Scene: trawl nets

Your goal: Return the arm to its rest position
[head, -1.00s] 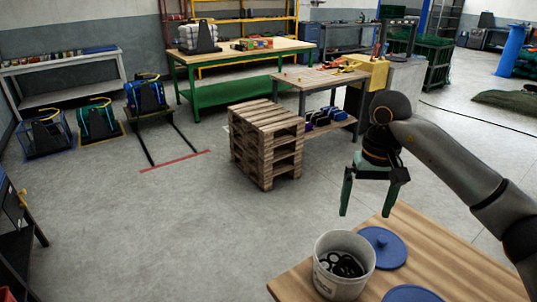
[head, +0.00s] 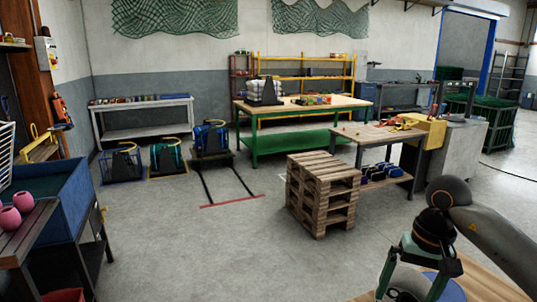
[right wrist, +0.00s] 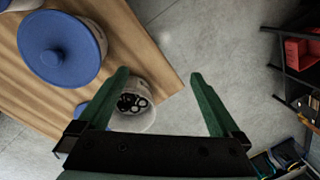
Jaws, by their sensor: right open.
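My right arm comes in at the lower right of the head view. My right gripper (head: 408,291) has two green fingers, spread apart and pointing down, with nothing between them. In the right wrist view the open gripper (right wrist: 160,77) hangs above the edge of a wooden table (right wrist: 128,48). A white bucket (right wrist: 149,93) with dark ring-shaped pieces inside shows beyond the fingers, partly hidden by the left finger and the gripper body. My left arm and gripper are not in view.
A pallet stack (head: 322,195) stands in front of a workbench (head: 372,134). A blue bin (head: 62,195) and a dark table with pink floats (head: 22,200) are at the left. The middle floor is clear.

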